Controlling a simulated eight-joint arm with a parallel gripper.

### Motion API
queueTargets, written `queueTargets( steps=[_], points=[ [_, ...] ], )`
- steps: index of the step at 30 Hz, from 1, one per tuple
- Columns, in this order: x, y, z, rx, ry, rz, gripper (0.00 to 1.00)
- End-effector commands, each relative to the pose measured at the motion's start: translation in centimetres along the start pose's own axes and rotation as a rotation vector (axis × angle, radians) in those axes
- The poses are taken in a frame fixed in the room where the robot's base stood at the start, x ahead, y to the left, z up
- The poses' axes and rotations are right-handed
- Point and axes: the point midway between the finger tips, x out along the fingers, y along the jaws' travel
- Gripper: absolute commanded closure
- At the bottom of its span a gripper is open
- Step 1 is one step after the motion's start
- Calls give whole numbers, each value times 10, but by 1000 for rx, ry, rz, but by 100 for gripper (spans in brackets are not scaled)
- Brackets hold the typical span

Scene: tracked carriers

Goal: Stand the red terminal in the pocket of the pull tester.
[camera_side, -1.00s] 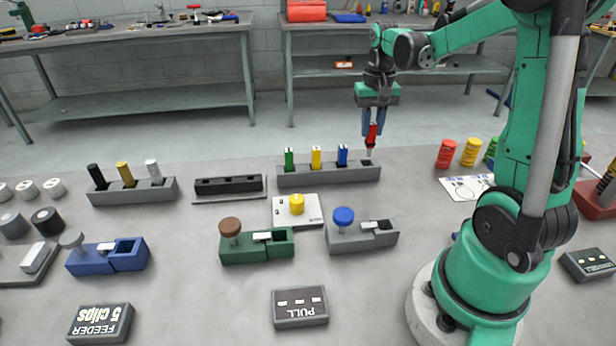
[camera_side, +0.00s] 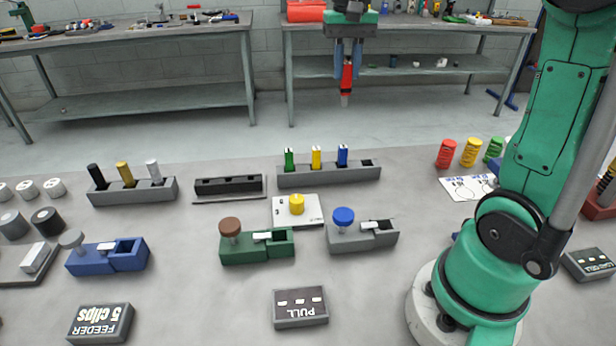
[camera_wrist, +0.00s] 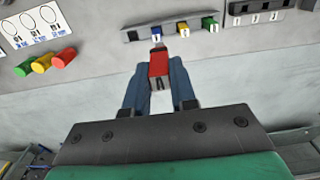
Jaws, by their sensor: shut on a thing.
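My gripper (camera_side: 347,70) is shut on the red terminal (camera_side: 347,78), high above the table. The terminal hangs upright, its pale tip down. In the wrist view the red terminal (camera_wrist: 159,66) sits between the blue fingers of my gripper (camera_wrist: 158,78). A dark box marked PULL (camera_side: 300,307) lies at the front. Behind it stand a green fixture (camera_side: 257,255) with a brown knob and a grey fixture (camera_side: 362,241) with a blue knob, each with a pocket at its right end. I cannot tell for certain which is the pull tester.
A grey rack (camera_side: 325,175) holds green, yellow and blue terminals, with an empty slot at its right end. A white block with a yellow knob (camera_side: 297,205) lies behind the fixtures. A blue fixture (camera_side: 85,262) stands to the left. The space around the raised terminal is clear.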

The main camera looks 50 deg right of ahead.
Motion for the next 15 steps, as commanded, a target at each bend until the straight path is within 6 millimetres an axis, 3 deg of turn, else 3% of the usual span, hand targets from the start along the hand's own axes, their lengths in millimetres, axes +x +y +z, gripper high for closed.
queueTargets(
  steps=[1,6,10,15],
  points=[
    [10,-24,13,-17,0,0,100],
    [44,-84,65,-17,0,0,100],
    [66,-112,107,-13,0,0,100],
    [84,-126,144,-6,0,0,100]
  ],
)
